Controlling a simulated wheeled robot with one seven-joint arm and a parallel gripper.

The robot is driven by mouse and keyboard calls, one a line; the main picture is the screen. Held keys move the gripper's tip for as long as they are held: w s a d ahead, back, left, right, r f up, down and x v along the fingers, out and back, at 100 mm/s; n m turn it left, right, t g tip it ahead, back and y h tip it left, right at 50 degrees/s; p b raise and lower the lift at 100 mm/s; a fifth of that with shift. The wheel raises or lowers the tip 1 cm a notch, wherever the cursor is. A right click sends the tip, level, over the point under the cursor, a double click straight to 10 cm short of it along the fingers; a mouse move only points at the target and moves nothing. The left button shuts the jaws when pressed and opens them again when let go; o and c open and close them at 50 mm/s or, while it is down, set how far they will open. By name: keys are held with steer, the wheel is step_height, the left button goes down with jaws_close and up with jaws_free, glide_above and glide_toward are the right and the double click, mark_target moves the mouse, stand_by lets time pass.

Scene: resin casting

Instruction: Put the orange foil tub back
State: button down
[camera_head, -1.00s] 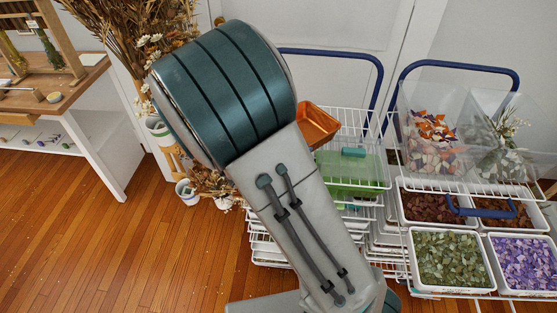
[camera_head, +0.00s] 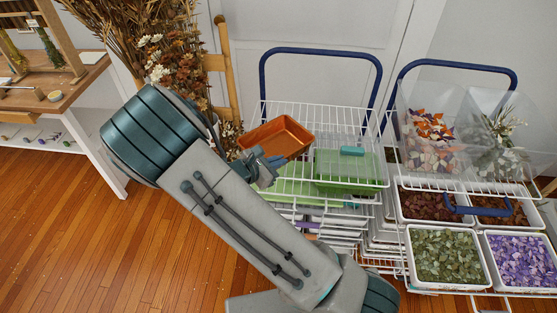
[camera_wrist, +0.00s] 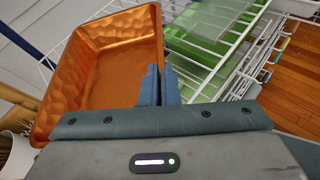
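The orange foil tub (camera_head: 277,137) is an open, empty-looking copper-orange tray above the left part of the white wire rack (camera_head: 340,116), slightly tilted. It also shows large in the wrist view (camera_wrist: 110,70). My gripper (camera_head: 268,166) is at the tub's near edge; in the wrist view its fingers (camera_wrist: 158,86) are close together at the tub's right wall, shut on it. The wall's lower part between the fingers is hidden. I cannot tell from these views how far the tub is above the rack.
A green tub (camera_head: 345,172) with a teal block (camera_head: 352,151) sits in the rack to the right. Dried flowers (camera_head: 160,60) and a wooden chair (camera_head: 222,75) are behind left.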

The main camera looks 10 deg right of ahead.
steer(key=shift+f, duration=0.2)
steer(key=c, duration=1.7)
jaws_free()
